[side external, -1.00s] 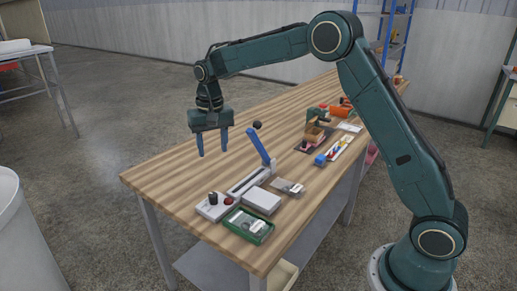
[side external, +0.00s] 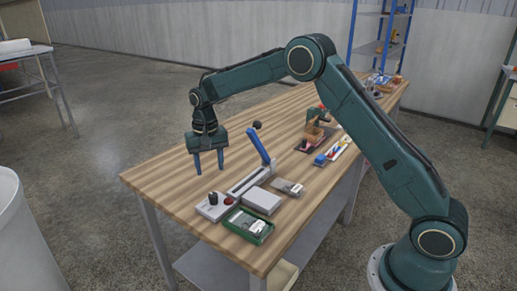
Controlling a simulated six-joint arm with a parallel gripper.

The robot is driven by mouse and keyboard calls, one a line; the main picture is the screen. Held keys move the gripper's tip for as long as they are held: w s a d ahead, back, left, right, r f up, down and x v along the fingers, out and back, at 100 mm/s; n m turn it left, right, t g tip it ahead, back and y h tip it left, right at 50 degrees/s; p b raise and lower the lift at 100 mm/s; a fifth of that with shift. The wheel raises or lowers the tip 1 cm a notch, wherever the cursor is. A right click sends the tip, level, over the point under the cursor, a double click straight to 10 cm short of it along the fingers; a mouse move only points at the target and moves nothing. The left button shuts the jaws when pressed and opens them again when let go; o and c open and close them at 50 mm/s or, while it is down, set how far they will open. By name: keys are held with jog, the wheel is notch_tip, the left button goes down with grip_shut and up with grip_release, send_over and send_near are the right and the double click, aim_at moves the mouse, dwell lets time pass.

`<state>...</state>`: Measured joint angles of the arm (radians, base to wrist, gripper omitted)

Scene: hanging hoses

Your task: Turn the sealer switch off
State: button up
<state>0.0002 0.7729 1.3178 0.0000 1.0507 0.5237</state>
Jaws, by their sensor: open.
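The sealer (side external: 241,187) lies on the wooden bench near its front end, with its blue lever arm (side external: 260,146) raised and a black knob at the top. On its near grey end are a black switch knob (side external: 213,198) and a red round part (side external: 228,201). Which way the switch is set is too small to tell. My gripper (side external: 209,170) points down with its two blue fingers apart and empty. It hangs above the bench, behind the switch in the picture and left of the lever, apart from both.
A white box (side external: 261,200) and a green tray (side external: 247,226) with packets stand right of the sealer's near end. A small packet (side external: 288,187) lies beside them. Tools and a wooden block (side external: 313,133) are farther along. The bench's left side is clear.

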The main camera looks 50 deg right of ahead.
aim_at(213, 194)
notch_tip(213, 194, down, 10)
jog(key=shift+f, duration=0.1)
dwell(0.4)
jog(key=c, duration=1)
jog(key=shift+o, duration=0.2)
